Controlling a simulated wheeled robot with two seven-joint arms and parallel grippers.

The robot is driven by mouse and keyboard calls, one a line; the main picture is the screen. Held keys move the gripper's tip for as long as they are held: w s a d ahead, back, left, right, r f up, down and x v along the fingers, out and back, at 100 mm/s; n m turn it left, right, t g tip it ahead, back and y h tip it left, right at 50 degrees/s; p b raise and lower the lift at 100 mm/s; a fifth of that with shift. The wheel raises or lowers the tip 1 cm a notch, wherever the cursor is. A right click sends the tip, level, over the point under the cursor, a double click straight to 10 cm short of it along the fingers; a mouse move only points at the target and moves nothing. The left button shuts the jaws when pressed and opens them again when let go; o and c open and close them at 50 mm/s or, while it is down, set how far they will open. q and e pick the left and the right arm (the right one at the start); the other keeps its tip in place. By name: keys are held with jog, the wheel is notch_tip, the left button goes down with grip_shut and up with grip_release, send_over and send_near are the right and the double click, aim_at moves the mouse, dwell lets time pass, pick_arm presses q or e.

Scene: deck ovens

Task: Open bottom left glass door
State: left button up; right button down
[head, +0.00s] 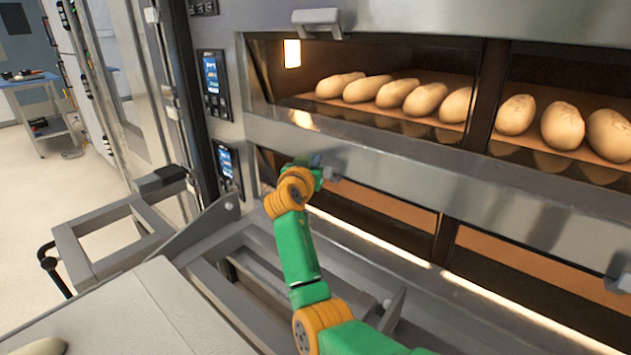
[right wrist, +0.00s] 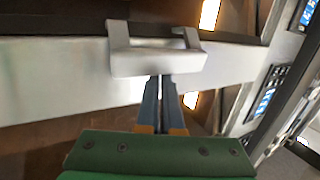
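The bottom left glass door (head: 380,208) is the left half of the lower oven deck in the head view. It looks closed, with a dark, warm-lit interior behind it. Its metal handle (head: 333,174) is partly hidden by my right gripper (head: 318,168), which is at the handle. In the right wrist view the silver bar handle (right wrist: 157,63) runs across above my right fingers (right wrist: 161,84). The fingers are together with a thin gap, and their tips meet the bar's lower edge, not around it. Whether they reach behind it is hidden. My left gripper is out of view.
The upper deck holds several pale loaves (head: 395,92) behind glass. Control panels (head: 226,166) stand left of the doors. A grey metal frame (head: 225,265) lies below in front of the oven. A side table (head: 40,110) stands far left, with open floor before it.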

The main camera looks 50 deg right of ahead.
notch_tip(320, 180, down, 2)
jog(key=shift+f+b, duration=0.1)
jog(key=shift+b, duration=0.55)
jog(key=shift+w+d+f+b, duration=0.1)
jog(key=shift+f+b, duration=0.6)
jog(key=shift+f, duration=0.2)
jog(key=shift+r+p, duration=0.2)
jog(key=shift+p, duration=0.1)
jog(key=r+p+v, duration=0.1)
jog(key=p+v, duration=0.1)
jog(key=v, duration=0.5)
